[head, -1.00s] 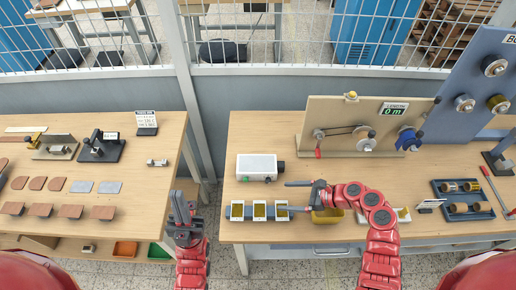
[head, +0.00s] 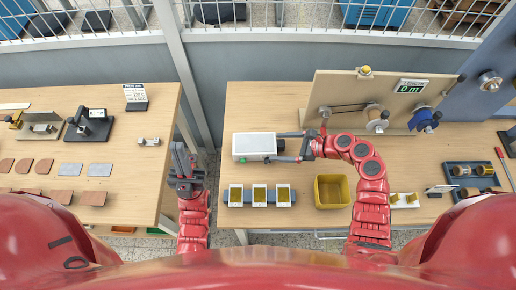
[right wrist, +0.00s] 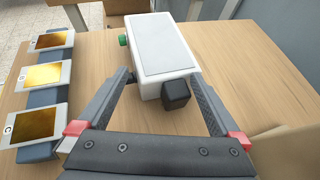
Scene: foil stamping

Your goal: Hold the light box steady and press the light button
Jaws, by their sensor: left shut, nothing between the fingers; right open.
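The light box (head: 254,145) is a white box on the right-hand table, with a pale top panel in the right wrist view (right wrist: 163,45). A green button (right wrist: 123,40) sticks out of its far left side. A black block (right wrist: 175,93) is on its near end. My right gripper (head: 279,147) is open at the box's right end. Its fingertips (right wrist: 160,79) lie on either side of that end; whether they touch it I cannot tell. My left gripper (head: 180,155) is shut and empty, over the gap between the tables, left of the box.
Several white-framed gold cards (head: 259,195) lie on a blue strip in front of the box. A yellow bin (head: 332,191) stands to their right. A wooden stand with rollers (head: 345,100) is behind the right arm. The table left of the box is narrow but clear.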

